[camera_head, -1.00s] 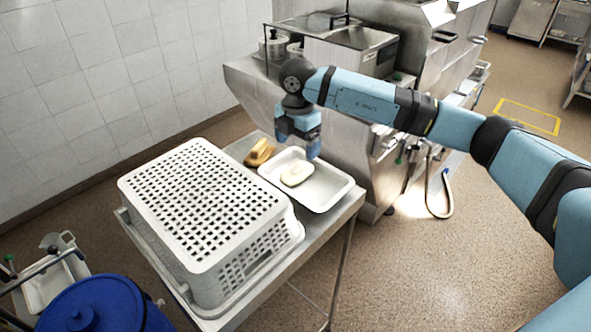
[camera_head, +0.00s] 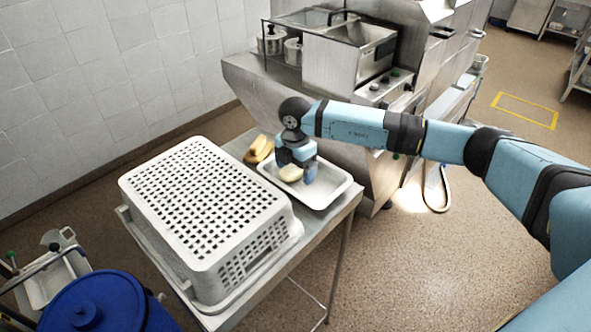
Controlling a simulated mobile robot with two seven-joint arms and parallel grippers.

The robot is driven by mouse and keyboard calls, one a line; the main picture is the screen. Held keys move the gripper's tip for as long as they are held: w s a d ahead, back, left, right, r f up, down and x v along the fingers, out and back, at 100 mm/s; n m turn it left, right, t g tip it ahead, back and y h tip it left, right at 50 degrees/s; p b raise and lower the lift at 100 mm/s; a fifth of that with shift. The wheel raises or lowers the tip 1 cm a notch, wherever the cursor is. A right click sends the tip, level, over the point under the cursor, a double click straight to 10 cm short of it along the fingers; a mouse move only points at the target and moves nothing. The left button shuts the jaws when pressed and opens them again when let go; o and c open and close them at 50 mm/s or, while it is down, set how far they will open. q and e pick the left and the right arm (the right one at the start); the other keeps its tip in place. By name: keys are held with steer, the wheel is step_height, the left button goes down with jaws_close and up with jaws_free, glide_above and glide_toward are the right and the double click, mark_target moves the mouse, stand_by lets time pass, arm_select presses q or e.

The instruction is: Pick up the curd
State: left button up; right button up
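The curd (camera_head: 290,174) is a pale, rounded lump in a white rectangular tray (camera_head: 336,194) on the steel table. My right gripper (camera_head: 296,171) has come down over the tray. Its blue fingers are apart, one at the left and one at the right of the curd. The fingers partly hide the curd, and I cannot tell whether they touch it. My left gripper is not in view.
A white perforated basket (camera_head: 205,200) stands upside down on the table, left of the tray. Yellow-brown items (camera_head: 259,148) lie behind the tray. A steel kitchen unit (camera_head: 350,60) stands behind the table. A blue lidded bin (camera_head: 95,303) is at the lower left.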

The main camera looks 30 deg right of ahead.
steer(key=c, duration=1)
steer(key=shift+o, duration=0.2)
